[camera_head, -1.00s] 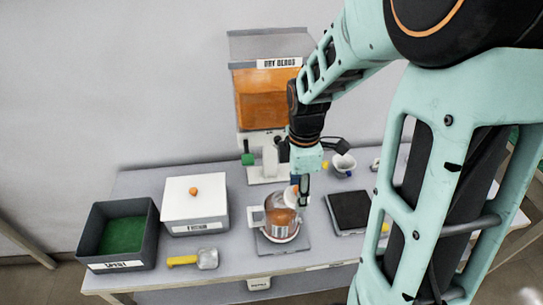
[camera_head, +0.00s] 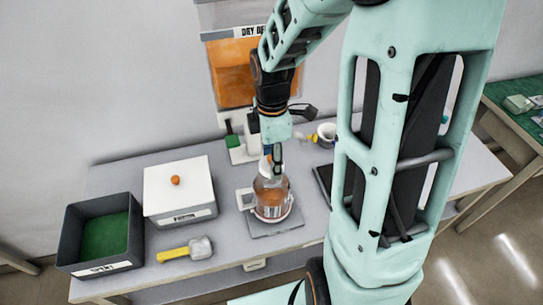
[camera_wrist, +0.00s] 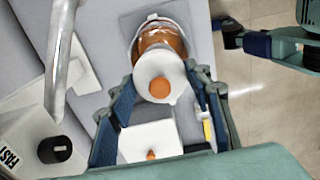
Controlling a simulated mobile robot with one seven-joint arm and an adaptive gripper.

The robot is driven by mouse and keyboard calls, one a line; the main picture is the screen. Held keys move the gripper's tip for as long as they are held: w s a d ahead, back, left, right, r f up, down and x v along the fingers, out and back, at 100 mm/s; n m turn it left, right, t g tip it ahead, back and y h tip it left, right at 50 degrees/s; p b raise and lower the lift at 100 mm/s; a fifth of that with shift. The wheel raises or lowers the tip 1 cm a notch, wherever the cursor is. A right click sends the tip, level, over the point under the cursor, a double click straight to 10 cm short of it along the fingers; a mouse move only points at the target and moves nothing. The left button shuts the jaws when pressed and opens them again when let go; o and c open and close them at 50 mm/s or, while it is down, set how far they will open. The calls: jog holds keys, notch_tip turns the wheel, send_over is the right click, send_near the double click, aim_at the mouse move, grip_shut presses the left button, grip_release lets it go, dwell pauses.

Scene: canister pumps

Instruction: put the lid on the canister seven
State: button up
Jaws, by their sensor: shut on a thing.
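A clear canister (camera_head: 271,196) with orange-brown contents and a pale label stands upright on a flat grey pad (camera_head: 290,228). I cannot read its label. The canister also shows at the top of the wrist view (camera_wrist: 158,36). My gripper (camera_head: 272,162) points down above the canister. In the wrist view my gripper (camera_wrist: 160,80) is shut on a round white lid (camera_wrist: 147,77) with an orange-tan knob (camera_wrist: 159,87). The lid overlaps the near part of the canister in that view. Whether it touches the rim I cannot tell.
A white-lidded box (camera_head: 178,185) and a dark bin (camera_head: 70,230) with a green inside stand at left. A yellow-handled scoop (camera_head: 185,250) lies in front of them. The orange-filled dispenser (camera_head: 228,75) rises behind. A small white cup (camera_head: 326,130) stands at back right.

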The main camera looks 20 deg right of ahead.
jog(key=shift+f+b, duration=0.45)
jog(key=shift+f, duration=0.45)
jog(key=shift+f+b, duration=0.65)
jog(key=shift+f, duration=0.7)
dwell(1.2)
jog(key=o, duration=1.5)
jog(key=shift+c, duration=0.2)
jog(key=shift+r, duration=0.1)
notch_tip(320, 180, up, 5)
jog(key=p, duration=0.4)
jog(key=shift+r+p, duration=0.45)
jog(key=shift+r, duration=0.5)
